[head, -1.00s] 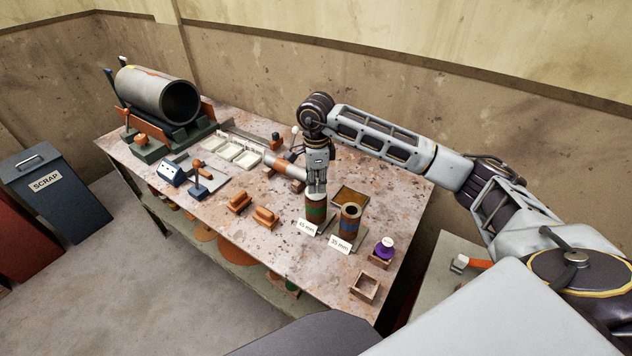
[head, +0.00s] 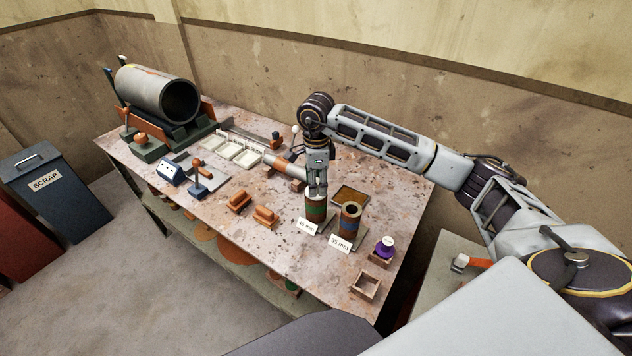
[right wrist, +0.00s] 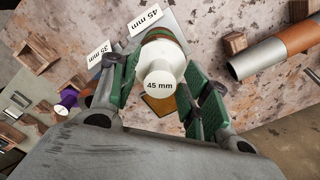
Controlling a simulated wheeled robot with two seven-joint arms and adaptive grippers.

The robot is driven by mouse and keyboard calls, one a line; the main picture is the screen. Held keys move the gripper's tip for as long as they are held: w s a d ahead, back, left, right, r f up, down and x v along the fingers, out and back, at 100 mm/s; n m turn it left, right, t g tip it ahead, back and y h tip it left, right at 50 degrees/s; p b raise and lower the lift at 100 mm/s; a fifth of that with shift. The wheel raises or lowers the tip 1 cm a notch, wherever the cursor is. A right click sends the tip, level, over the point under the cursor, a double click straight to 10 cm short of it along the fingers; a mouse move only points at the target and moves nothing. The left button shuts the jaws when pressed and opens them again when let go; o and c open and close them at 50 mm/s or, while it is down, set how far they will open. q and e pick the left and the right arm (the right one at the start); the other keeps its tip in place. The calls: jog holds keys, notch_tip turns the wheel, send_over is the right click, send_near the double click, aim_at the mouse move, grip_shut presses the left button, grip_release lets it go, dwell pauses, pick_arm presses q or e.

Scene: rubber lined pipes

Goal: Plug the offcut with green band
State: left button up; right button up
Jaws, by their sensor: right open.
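The offcut with the green band (head: 315,208) stands upright on the bench, with a 45 mm card beside it. A white plug marked 45 mm (right wrist: 159,84) is at its upper end, its round head showing above the rim; how deep it sits is hidden. My right gripper (head: 317,188) is over this offcut, pointing down. In the right wrist view its green-padded fingers (right wrist: 163,76) are open on either side of the plug, with a gap visible at the right finger. My left gripper is not in view.
An offcut with a blue band (head: 351,218) stands close to the right. A purple plug (head: 385,246) sits in a wooden holder; an empty wooden holder (head: 366,286) is nearer the front. A pipe with an orange band (right wrist: 285,48) lies nearby. A large pipe (head: 160,92) rests at the far left.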

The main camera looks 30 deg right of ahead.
notch_tip(320, 180, up, 12)
dwell(0.8)
dwell(0.6)
